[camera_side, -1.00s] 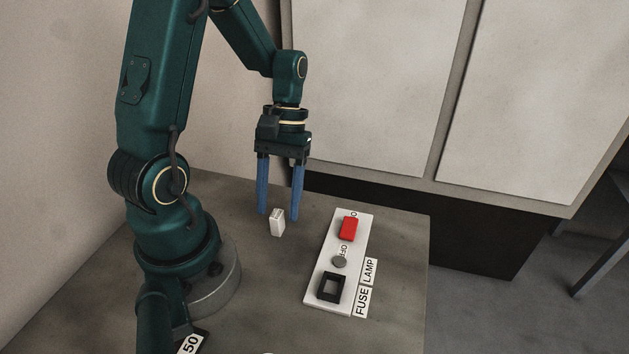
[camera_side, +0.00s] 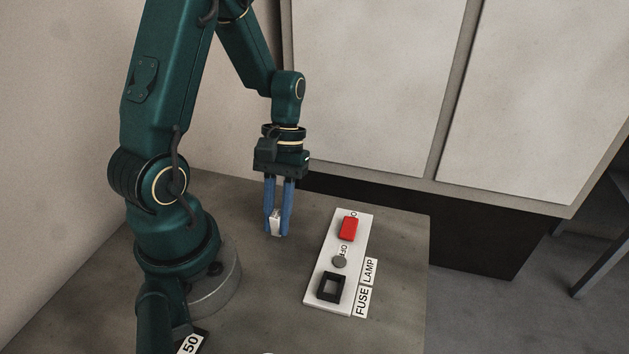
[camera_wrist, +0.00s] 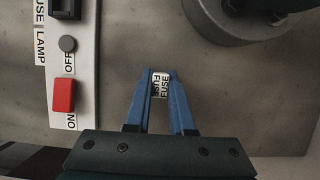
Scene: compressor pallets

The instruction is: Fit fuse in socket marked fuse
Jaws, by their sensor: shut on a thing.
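The fuse (camera_side: 276,219) is a small white block. It stands upright between the blue fingers of my gripper (camera_side: 278,222), which is shut on it at table height. In the wrist view the fuse (camera_wrist: 161,83) shows the printed word FUSE on its top, between the fingertips of my gripper (camera_wrist: 160,80). The black square socket (camera_side: 332,287) is at the near end of the white panel, beside the FUSE label (camera_side: 362,302). The socket (camera_wrist: 65,8) is partly cut off at the top left of the wrist view.
The white panel (camera_side: 318,294) also carries a red rocker switch (camera_side: 348,229) and a round grey lamp (camera_side: 339,262), with a LAMP label (camera_side: 370,271) beside it. The panel lies right of my gripper in the side view. The table (camera_side: 260,290) between my base and the panel is clear.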

